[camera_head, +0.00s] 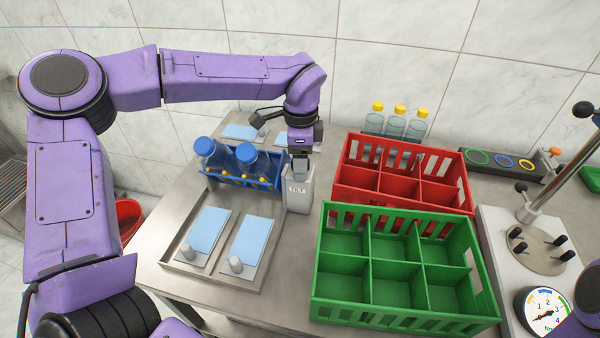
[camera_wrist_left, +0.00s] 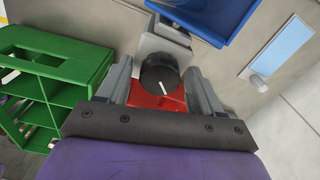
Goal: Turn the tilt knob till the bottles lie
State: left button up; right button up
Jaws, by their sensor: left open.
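The grey tilt box (camera_head: 298,198) stands on the bench at the right end of the blue rack (camera_head: 266,180). Two bottles with blue caps (camera_head: 246,153) lean in the rack, tilted rather than flat. My left gripper (camera_head: 300,172) is over the top of the box. In the left wrist view the black knob (camera_wrist_left: 159,74) with a white pointer line sits between the two open fingers; I cannot tell whether they touch it. The rack's blue edge (camera_wrist_left: 225,12) shows at the top there. My right gripper is not in view.
A red crate (camera_head: 405,188) and a green crate (camera_head: 405,318) stand right of the box. Clear bottles with yellow caps (camera_head: 396,125) stand behind the red crate. A tray with light blue pads (camera_head: 204,232) lies in front of the rack. A dial gauge (camera_head: 544,308) is at right.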

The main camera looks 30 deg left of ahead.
pick_arm(q)
jog(key=c, duration=1)
jog(key=shift+o, duration=0.2)
jog(key=shift+r+p, duration=0.2)
jog(key=shift+p, duration=0.3)
jog(key=m+p, duration=0.3)
jog(key=m, duration=0.2)
jog(key=shift+r+m+p, duration=0.1)
jog(key=shift+m+p, duration=0.2)
jog(key=shift+m, duration=0.1)
jog(key=shift+m+p, duration=0.8)
jog(key=shift+m, duration=0.8)
jog(key=shift+f, duration=0.25)
jog(key=o, duration=1)
jog(key=shift+c, duration=0.2)
